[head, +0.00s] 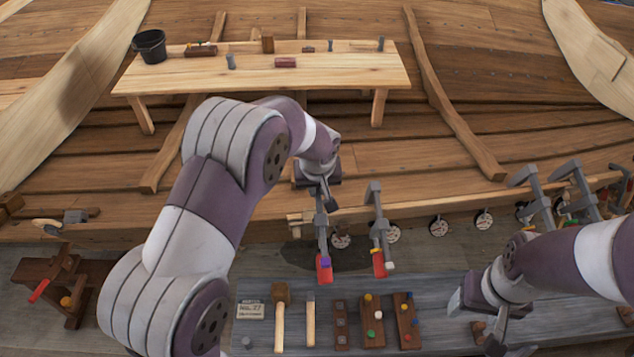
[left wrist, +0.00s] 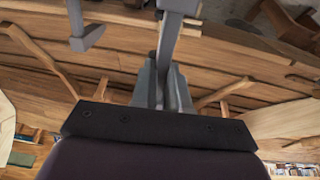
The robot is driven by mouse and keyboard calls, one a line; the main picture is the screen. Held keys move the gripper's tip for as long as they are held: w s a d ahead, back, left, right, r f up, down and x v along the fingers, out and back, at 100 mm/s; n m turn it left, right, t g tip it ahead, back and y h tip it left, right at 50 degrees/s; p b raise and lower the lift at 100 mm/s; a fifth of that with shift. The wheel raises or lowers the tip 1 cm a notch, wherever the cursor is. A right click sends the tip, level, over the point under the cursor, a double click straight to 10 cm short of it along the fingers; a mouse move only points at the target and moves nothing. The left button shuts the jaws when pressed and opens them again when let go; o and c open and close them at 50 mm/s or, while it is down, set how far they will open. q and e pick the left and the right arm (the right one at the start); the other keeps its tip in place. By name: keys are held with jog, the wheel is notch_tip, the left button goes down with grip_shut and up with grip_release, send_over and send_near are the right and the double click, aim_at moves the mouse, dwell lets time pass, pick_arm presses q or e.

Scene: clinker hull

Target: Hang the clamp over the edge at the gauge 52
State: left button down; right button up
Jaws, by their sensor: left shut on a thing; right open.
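My left gripper (head: 327,200) is shut on a grey bar clamp (head: 321,232) with a red handle and a purple tip. The clamp hangs upright by the plank edge (head: 268,231), in front of a round white gauge (head: 341,241); I cannot tell whether it touches the edge. In the left wrist view the fingers (left wrist: 163,92) grip the clamp's bar (left wrist: 170,35). More gauges (head: 438,227) line the edge to the right; their numbers are too small to read, so I cannot pick out gauge 52. My right gripper (head: 474,318) is open and empty over the bench.
A second clamp (head: 377,215) with a red handle stands at the edge just right of the held one. More clamps (head: 532,195) crowd the edge at the right. The front bench (head: 262,341) holds mallets and peg blocks. A wooden table (head: 190,75) stands behind.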

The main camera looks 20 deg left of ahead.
pick_arm(q)
jog(key=b+x, duration=0.4)
jog(key=x, duration=0.4)
jog(key=shift+f, duration=0.2)
jog(key=shift+b+x, duration=1.75)
jog(key=shift+x, duration=0.5)
jog(key=shift+w+f, duration=0.1)
jog(key=shift+f+b, duration=0.1)
jog(key=shift+b, duration=0.2)
jog(key=c, duration=1.1)
grip_release()
jog(key=shift+o, duration=0.2)
jog(key=shift+s+d, duration=0.1)
jog(key=shift+s, duration=0.2)
jog(key=shift+r, duration=0.35)
jog(key=b+v, duration=0.3)
jog(key=v, duration=0.8)
jog(key=shift+s, duration=0.15)
jog(key=shift+s+r, duration=0.1)
jog(key=shift+r, duration=0.35)
